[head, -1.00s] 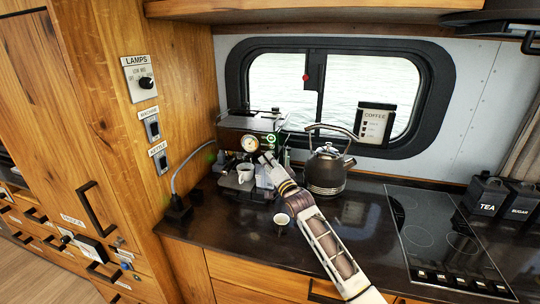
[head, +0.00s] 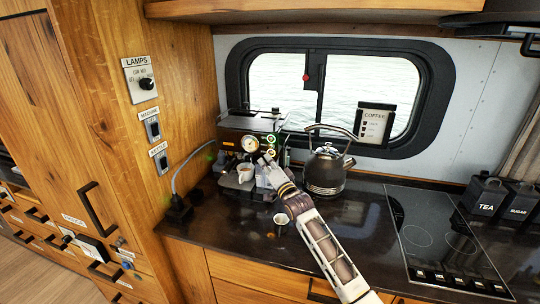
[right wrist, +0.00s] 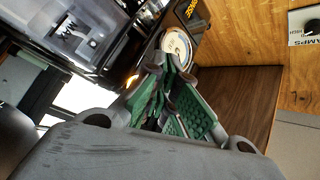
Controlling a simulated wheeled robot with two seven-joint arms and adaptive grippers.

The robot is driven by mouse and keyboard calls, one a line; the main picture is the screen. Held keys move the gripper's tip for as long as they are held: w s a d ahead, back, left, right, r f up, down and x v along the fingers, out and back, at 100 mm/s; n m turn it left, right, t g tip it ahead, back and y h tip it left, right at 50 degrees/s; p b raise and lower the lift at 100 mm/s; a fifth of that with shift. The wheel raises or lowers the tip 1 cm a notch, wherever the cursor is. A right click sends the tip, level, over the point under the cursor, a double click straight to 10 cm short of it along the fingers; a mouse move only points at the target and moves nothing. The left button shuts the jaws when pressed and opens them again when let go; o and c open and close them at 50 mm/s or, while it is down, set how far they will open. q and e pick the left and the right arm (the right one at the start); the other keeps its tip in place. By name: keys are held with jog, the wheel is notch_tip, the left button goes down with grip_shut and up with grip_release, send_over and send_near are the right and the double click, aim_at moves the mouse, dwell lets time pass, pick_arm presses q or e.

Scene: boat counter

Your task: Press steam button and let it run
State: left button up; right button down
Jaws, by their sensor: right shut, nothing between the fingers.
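The coffee machine (head: 230,138) stands on the dark counter against the wall, with a round gauge (head: 250,143) on its front. I cannot read which is the steam button. My right gripper (head: 267,160) is shut and empty, its tips close to the machine's front, just below these controls. I cannot tell whether they touch it. In the right wrist view the green-padded fingers (right wrist: 165,85) are near the gauge (right wrist: 177,45), and a small orange light (right wrist: 132,80) shows beside them. My left gripper is out of view.
A white cup (head: 245,173) is at the machine's front, and another cup (head: 281,220) stands on the counter beside my right arm. A dark kettle (head: 326,170) stands close on the right. A hob (head: 440,235) lies further right. Labelled switches (head: 152,125) are on the wooden panel.

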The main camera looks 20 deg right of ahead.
jog(key=s+a+p, duration=0.2)
jog(key=s+a, duration=0.1)
jog(key=s, duration=0.2)
jog(key=shift+a+p, duration=0.2)
jog(key=shift+p, duration=0.2)
dwell(0.4)
dwell(0.8)
